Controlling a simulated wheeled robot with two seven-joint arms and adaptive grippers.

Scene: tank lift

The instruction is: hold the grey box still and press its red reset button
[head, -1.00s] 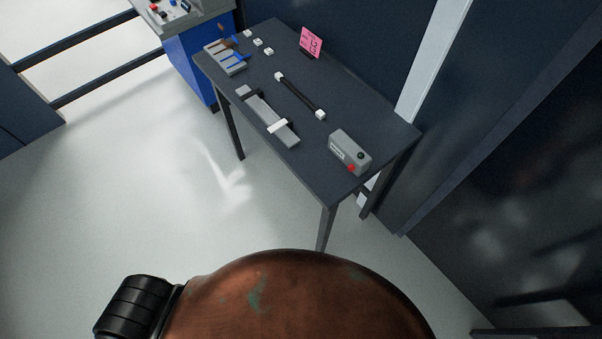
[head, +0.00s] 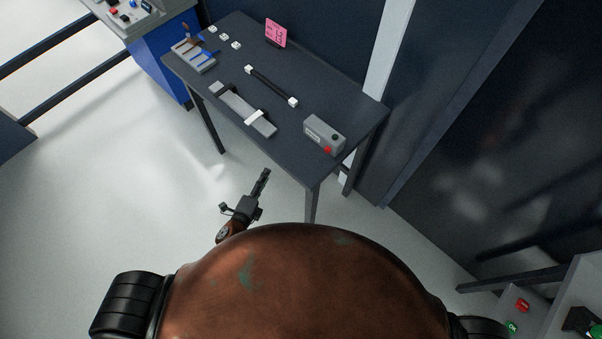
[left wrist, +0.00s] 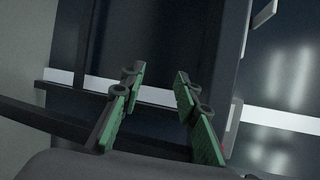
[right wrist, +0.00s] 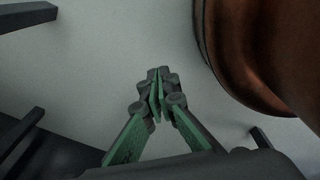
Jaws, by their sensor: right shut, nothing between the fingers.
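The grey box (head: 322,132) sits near the right end of the dark table (head: 290,150). It has a white label, a black knob on top and the red reset button (head: 327,150) at its near corner. My left gripper (head: 265,173) shows in front of the table's near edge, to the lower left of the box and apart from it. In the left wrist view its fingers (left wrist: 157,88) are spread, with nothing between them. My right gripper is not seen in the head view. In the right wrist view its fingers (right wrist: 157,90) meet and are empty.
On the table are a grey bar with a white band (head: 243,108), a black rod with white ends (head: 271,87), a pink card (head: 276,33) and a tray of tools (head: 194,56). A panel with red and green buttons (head: 518,310) stands at lower right. The floor left of the table is clear.

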